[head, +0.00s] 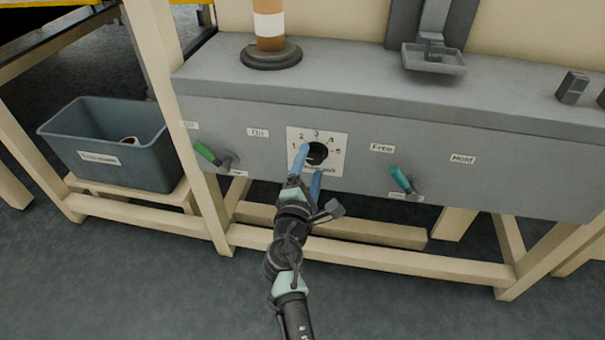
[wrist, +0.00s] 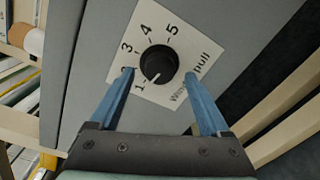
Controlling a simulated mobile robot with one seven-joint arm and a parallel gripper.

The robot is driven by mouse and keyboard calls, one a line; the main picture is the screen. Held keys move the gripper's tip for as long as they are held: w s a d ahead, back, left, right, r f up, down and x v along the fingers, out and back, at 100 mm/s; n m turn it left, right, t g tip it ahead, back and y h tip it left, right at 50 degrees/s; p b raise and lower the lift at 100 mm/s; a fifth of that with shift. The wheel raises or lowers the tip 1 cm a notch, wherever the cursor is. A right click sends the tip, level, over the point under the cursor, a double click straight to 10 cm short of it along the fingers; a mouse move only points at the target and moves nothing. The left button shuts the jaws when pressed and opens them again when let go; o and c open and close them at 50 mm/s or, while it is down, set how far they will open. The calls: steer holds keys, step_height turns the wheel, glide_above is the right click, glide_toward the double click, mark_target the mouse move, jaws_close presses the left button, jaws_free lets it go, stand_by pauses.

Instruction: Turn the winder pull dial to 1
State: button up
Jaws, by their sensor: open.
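The winder pull dial (head: 318,152) is a round black knob on a white plate (head: 337,144) numbered 1 to 5, on the grey panel's front. It also shows in the wrist view (wrist: 159,61). Its white pointer mark sits at the knob's lower edge there, near the 1 but slightly toward the label text side. My gripper (head: 311,160) is open, with its blue fingers in front of the plate. In the wrist view my gripper (wrist: 159,73) has one finger each side of the dial, with gaps between.
A green lever (head: 207,153) is left of the dial and a teal lever (head: 401,180) is right. A grey bin (head: 105,145) stands at the left. An orange-and-white post (head: 269,25) and a small tray (head: 433,60) are above the panel.

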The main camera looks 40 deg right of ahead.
steer(key=p+v, duration=0.2)
steer(key=v, duration=0.9)
steer(key=shift+s+a, duration=0.2)
steer(key=w+a+r+m+t+y, duration=0.1)
steer(key=w+a+r+m+t, duration=0.15)
steer(key=r, duration=0.75)
steer(key=w+a+r+m+t+y, duration=0.15)
steer(key=a+r+m, duration=0.25)
steer(key=r, duration=0.5)
steer(key=w+a+r+m+t, duration=0.3)
steer(key=a+r+m, duration=0.1)
steer(key=r, duration=0.6)
steer(key=s+a+r+m+t+y, duration=0.1)
steer(key=s+a+r+t+y, duration=0.3)
steer(key=r, duration=0.4)
steer(key=s+a+r+m+t+y, duration=0.1)
steer(key=s+a+r+t+y, duration=0.15)
steer(key=s+a+r, duration=0.45)
steer(key=s+a+r+t+y, duration=0.25)
steer(key=a+r+y, duration=0.2)
steer(key=r, duration=0.55)
step_height(320, 180, up, 36)
steer(key=p, duration=3.7)
steer(key=shift+w+d, duration=0.25)
steer(key=shift+d, duration=0.1)
